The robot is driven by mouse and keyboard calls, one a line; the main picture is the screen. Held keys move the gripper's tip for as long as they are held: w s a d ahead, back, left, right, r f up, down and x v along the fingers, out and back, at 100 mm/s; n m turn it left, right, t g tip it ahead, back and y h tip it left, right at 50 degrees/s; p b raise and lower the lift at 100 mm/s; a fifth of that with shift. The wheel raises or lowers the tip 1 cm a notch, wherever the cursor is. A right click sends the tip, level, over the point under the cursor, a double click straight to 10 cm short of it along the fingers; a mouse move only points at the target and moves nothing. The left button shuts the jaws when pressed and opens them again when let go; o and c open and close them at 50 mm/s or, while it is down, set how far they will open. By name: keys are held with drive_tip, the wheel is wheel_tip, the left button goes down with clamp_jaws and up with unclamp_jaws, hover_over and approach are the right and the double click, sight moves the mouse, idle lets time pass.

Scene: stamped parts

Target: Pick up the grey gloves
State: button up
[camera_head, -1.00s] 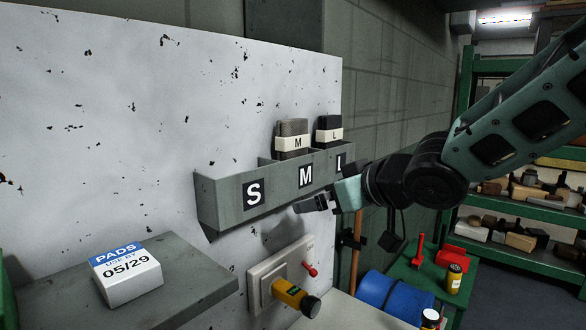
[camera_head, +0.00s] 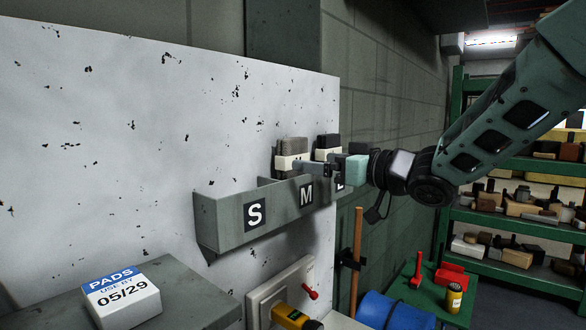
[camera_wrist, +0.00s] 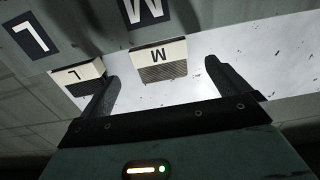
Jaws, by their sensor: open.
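The grey gloves (camera_head: 293,145) are a folded bundle with a white band marked M. They stand upright in the M section of the grey wall rack (camera_head: 224,222). My gripper (camera_head: 312,167) is open in front of the rack's top edge, level with the band, and partly covers it. In the wrist view the grey gloves (camera_wrist: 165,72) appear upside down between my two spread fingers, beyond the tips. I see no contact. The fingers look empty.
A darker bundle (camera_head: 327,142) with a band marked L stands close to the right; its band (camera_wrist: 84,73) appears near my left finger in the wrist view. The S section looks empty. A PADS box (camera_head: 122,298) sits on the lower left ledge.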

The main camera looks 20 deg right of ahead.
sight(298, 157)
drive_tip(key=x, duration=0.3)
drive_tip(key=shift+p, duration=0.35)
drive_tip(key=p+x, duration=0.2)
drive_tip(key=x, duration=0.1)
drive_tip(key=p+x, duration=0.1)
drive_tip(key=shift+w+a+r, duration=0.1)
drive_tip(key=shift+w+r, duration=0.15)
drive_tip(key=shift+r, duration=0.05)
drive_tip(key=shift+w+a+f, duration=0.1)
drive_tip(key=shift+w+a, duration=0.05)
drive_tip(key=shift+w, duration=0.1)
drive_tip(key=c, duration=1)
